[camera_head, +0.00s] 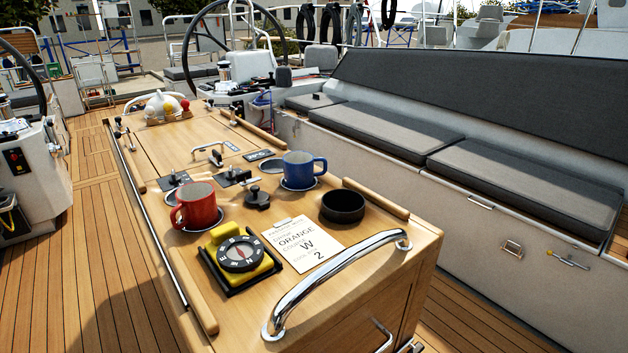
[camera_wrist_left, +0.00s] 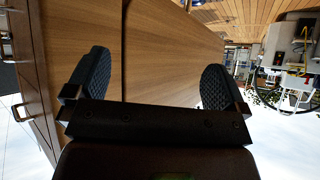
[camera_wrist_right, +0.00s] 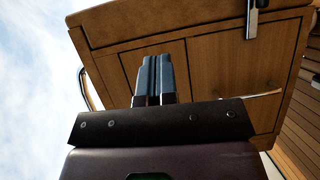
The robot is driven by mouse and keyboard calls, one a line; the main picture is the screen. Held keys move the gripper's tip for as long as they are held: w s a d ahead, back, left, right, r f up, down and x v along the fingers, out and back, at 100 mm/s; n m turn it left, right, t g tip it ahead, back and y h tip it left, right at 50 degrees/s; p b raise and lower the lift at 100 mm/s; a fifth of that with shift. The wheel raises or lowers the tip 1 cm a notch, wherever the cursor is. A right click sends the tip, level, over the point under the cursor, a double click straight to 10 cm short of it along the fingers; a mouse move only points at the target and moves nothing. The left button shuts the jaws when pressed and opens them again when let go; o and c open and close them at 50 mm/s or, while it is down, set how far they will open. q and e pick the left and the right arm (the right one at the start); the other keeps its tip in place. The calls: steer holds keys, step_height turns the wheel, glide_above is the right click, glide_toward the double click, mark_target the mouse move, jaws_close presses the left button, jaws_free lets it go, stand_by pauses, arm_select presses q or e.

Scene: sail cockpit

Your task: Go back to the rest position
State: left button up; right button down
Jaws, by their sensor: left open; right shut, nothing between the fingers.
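Neither gripper shows in the head view. In the left wrist view my left gripper (camera_wrist_left: 155,88) has its two dark pads wide apart with nothing between them. Wooden panels of the cockpit furniture lie beyond it. In the right wrist view my right gripper (camera_wrist_right: 157,78) has its fingers together and holds nothing. It faces the wooden cabinet front (camera_wrist_right: 210,75), and I cannot tell the exact gap. In the head view the wooden cockpit table (camera_head: 165,240) stands in the middle, with a red mug (camera_head: 198,206), a blue mug (camera_head: 299,170) and a yellow-and-black compass (camera_head: 240,255) on it.
A chrome handrail (camera_head: 330,280) runs along the table's near end. A printed card (camera_head: 302,243) and a black round holder (camera_head: 342,206) are on the tabletop. A cushioned bench (camera_head: 520,185) lines the right. Teak deck (camera_head: 60,270) on the left is clear.

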steer(key=s+f+m+g+h+p, duration=0.2)
steer(key=s+f+m+g, duration=0.1)
steer(key=s+m, duration=0.5)
steer(key=s+f+m+g+h+p, duration=0.1)
steer(key=s+f+m+g+p, duration=0.1)
steer(key=s+m, duration=0.7)
steer(key=shift+s+a+f+m+g+h, duration=0.2)
steer(key=shift+f+m+g+h, duration=0.25)
steer(key=shift+m, duration=0.65)
